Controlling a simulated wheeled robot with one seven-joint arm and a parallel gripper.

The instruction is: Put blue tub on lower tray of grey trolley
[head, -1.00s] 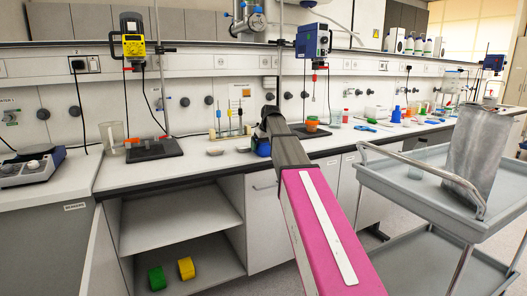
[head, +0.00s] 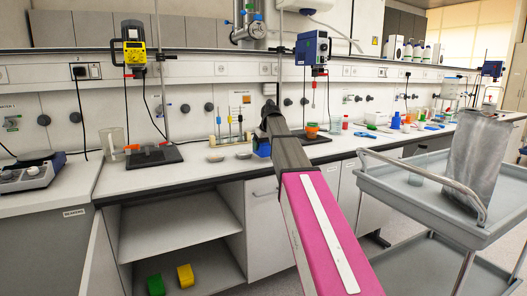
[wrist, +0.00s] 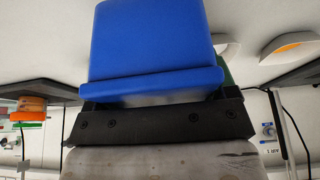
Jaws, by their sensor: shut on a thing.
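The blue tub (wrist: 150,45) fills the upper middle of the wrist view, directly in front of my gripper (wrist: 155,105), which is shut on it. In the head view the tub shows as a small blue patch (head: 263,149) at the end of my arm, over the white bench. My gripper is mostly hidden there behind my dark wrist. The grey trolley (head: 425,195) stands at the right. Its lower tray (head: 420,266) is partly visible below the upper one, and the part in view looks empty.
On the trolley's upper tray stand a tall grey container (head: 474,155) and a small clear cup. Two shallow dishes (head: 215,158) and a pipette rack lie left of the tub. An orange tub (head: 312,131) is to its right.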

